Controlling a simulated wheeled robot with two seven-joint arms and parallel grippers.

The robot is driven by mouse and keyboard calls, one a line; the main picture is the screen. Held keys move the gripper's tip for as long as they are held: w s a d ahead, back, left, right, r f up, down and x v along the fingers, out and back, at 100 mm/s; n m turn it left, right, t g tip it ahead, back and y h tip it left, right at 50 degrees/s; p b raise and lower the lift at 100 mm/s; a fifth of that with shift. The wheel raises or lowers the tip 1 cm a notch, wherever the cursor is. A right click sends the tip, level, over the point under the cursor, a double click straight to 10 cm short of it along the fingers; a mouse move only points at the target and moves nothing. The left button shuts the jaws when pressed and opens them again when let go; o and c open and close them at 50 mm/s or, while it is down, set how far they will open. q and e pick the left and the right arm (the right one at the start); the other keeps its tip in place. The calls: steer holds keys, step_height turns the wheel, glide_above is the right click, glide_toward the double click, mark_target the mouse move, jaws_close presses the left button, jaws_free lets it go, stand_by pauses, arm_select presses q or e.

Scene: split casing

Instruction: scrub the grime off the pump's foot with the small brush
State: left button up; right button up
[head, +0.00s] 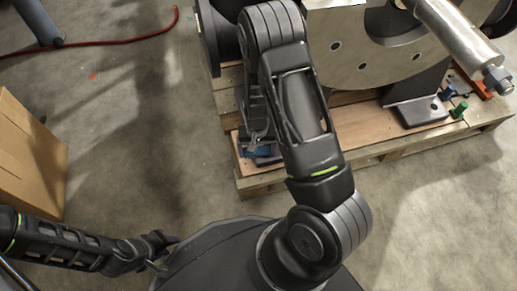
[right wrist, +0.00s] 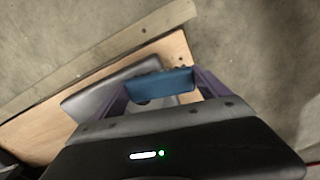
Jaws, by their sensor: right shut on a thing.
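The pump (head: 370,50) is a large grey casing on a wooden pallet. One grey metal foot (right wrist: 95,98) lies under my right gripper in the right wrist view. In the head view my right arm mostly hides that foot. My right gripper (right wrist: 160,88) is shut on the small blue brush (right wrist: 163,84), which also shows in the head view (head: 262,152). The brush is over or against the foot; I cannot tell if it touches. No grime can be made out.
The wooden pallet (head: 405,148) has a plywood top. Another pump foot (head: 418,111) is at the right, beside a green part (head: 459,109). A metal shaft (head: 455,35) juts out at upper right. A cardboard box (head: 28,150) stands left. The concrete floor between is clear.

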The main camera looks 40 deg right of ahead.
steer(key=shift+f, duration=0.1)
steer(key=shift+s+d, duration=0.25)
steer(key=shift+d, duration=0.45)
steer(key=shift+s+d, duration=0.2)
steer(key=shift+d, duration=0.45)
step_height(320, 180, up, 8)
steer(key=p, duration=0.6)
steer(key=shift+p, duration=0.4)
